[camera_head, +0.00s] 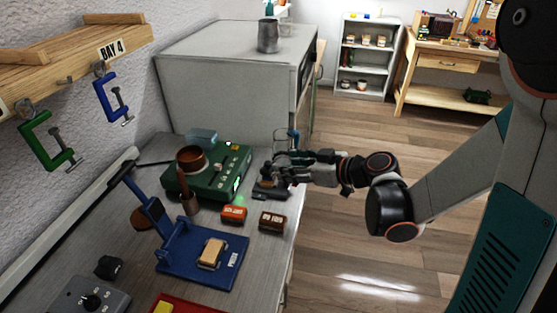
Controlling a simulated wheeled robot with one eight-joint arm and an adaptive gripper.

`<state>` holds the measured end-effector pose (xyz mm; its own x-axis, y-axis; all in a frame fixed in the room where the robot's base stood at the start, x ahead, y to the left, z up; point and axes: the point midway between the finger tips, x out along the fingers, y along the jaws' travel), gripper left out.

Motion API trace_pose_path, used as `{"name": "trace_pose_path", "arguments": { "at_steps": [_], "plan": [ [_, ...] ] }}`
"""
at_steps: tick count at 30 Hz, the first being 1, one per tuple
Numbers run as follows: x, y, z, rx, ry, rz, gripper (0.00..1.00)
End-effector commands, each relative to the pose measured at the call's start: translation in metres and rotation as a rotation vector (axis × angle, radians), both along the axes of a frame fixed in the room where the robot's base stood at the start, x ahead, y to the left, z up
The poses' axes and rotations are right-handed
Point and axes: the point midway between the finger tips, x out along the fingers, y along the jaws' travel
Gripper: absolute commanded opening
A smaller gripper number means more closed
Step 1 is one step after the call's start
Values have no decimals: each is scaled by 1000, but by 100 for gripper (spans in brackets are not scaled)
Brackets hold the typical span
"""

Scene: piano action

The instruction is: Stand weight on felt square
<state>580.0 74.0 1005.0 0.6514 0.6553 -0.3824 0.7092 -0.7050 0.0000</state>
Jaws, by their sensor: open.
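My gripper (279,172) is open over the right edge of the workbench, beside the green device. A dark object (268,192) lies just below it on the bench; I cannot tell whether the fingers touch it. No piece is plainly the weight. Small candidates are an orange labelled block (233,215), a dark brown labelled block (272,221), and a tan block (211,254) on the blue stand's base. No felt square can be made out for certain; a red flat piece (190,307) with a yellow block on it is cut off at the bottom edge.
The green device (215,180) carries a brown round pot. The blue stand (175,260) has a tall slanted arm. A grey box with a black knob (90,301) is at front left. A grey cabinet (215,80) stands behind. Clamps hang from the wooden shelf (75,55).

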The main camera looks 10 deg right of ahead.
Motion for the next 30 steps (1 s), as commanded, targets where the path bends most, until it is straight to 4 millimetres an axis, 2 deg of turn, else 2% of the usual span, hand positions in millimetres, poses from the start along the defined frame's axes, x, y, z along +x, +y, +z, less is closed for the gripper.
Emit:
{"name": "trace_pose_path", "arguments": {
  "at_steps": [3,10,30],
  "plan": [
    [-15,-17,11,0,0,-4,49],
    [-33,-34,20,0,0,-2,49],
    [-36,-37,21,0,0,0,49]
  ]
}}
